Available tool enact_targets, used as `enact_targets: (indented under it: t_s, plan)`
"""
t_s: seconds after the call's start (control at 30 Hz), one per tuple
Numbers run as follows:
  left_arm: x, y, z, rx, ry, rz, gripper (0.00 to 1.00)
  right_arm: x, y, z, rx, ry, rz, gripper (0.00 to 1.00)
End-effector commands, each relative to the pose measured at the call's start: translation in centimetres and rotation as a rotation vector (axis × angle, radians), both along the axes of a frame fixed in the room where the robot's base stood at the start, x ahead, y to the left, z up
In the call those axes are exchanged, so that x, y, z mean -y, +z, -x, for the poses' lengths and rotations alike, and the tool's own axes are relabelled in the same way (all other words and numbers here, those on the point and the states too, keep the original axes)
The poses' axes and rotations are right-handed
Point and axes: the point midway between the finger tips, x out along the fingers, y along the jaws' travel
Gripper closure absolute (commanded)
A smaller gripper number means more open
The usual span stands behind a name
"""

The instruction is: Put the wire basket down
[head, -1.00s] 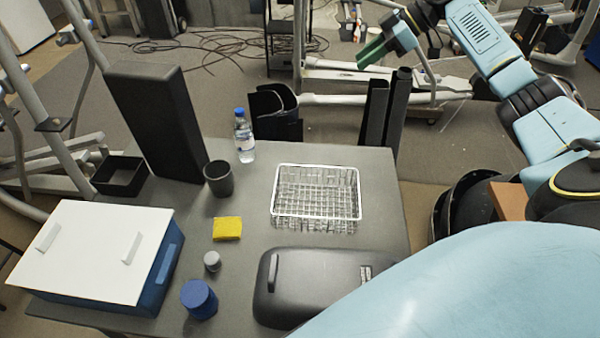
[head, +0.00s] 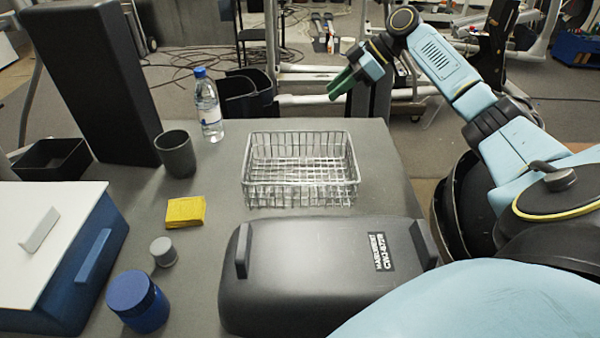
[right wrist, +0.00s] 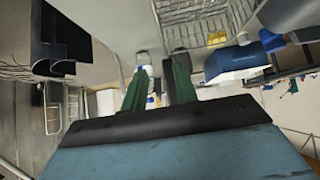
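The wire basket (head: 300,168) stands upright and empty on the grey table, behind the black case. It also shows in the right wrist view (right wrist: 200,12) at the top edge. My right gripper (head: 341,84) is beyond and above the basket's far right side, apart from it. Its two green fingers are parted in the right wrist view (right wrist: 157,90), with nothing between them. My left gripper is not in view.
On the table (head: 215,210) are a black case (head: 320,270), a blue box with a white lid (head: 70,250), a blue jar (head: 138,302), a small grey jar (head: 163,251), a yellow sponge (head: 185,211), a dark cup (head: 176,153), a water bottle (head: 208,108) and a tall black block (head: 95,85).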

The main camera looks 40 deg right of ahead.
Motion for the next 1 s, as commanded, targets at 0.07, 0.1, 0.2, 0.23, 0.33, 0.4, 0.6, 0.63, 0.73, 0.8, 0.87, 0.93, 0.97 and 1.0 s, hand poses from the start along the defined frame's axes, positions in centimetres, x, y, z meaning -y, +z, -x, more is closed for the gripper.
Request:
enact_targets:
  t_s: [0.07, 0.1, 0.2, 0.23, 0.33, 0.4, 0.6, 0.63, 0.73, 0.8, 0.87, 0.93, 0.97, 1.0]
  plan:
    - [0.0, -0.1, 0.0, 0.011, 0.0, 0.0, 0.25, 0.0, -1.9, 0.0, 0.001, -0.001, 0.0, 0.71]
    - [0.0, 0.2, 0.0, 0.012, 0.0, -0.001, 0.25, 0.0, -2.2, 0.0, 0.001, -0.001, 0.0, 0.71]
    - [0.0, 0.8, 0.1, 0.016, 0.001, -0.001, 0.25, 0.0, -2.8, 0.0, 0.002, 0.0, 0.0, 0.71]
    - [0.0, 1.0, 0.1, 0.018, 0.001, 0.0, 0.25, -0.1, -2.9, -0.1, 0.002, 0.0, 0.0, 0.71]
    - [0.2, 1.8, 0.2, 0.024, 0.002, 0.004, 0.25, -0.8, -3.8, -0.6, 0.001, 0.002, 0.0, 0.71]
    - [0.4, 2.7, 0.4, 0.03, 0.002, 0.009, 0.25, -1.5, -4.7, -1.2, 0.0, 0.003, 0.0, 0.71]
    - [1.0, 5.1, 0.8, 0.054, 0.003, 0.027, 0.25, -3.5, -7.4, -2.9, 0.001, 0.002, -0.002, 0.71]
    - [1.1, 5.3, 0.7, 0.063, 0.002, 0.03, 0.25, -3.8, -7.7, -3.1, 0.001, 0.001, -0.001, 0.71]
    - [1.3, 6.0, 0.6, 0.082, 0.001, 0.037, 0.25, -4.2, -8.3, -3.5, 0.001, -0.001, 0.0, 0.71]
    - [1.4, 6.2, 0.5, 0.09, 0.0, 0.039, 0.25, -4.4, -8.5, -3.6, 0.001, -0.001, 0.0, 0.71]
    - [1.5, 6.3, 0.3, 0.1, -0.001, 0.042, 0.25, -4.5, -8.6, -3.7, 0.0, 0.0, 0.0, 0.71]
    - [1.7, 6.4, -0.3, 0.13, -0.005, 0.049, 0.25, -4.7, -8.9, -3.8, 0.001, 0.001, 0.0, 0.71]
    - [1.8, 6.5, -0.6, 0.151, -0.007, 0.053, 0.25, -4.8, -9.0, -3.8, 0.001, 0.001, 0.0, 0.71]
    - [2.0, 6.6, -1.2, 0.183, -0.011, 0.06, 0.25, -4.9, -9.3, -3.9, 0.001, 0.001, 0.0, 0.71]
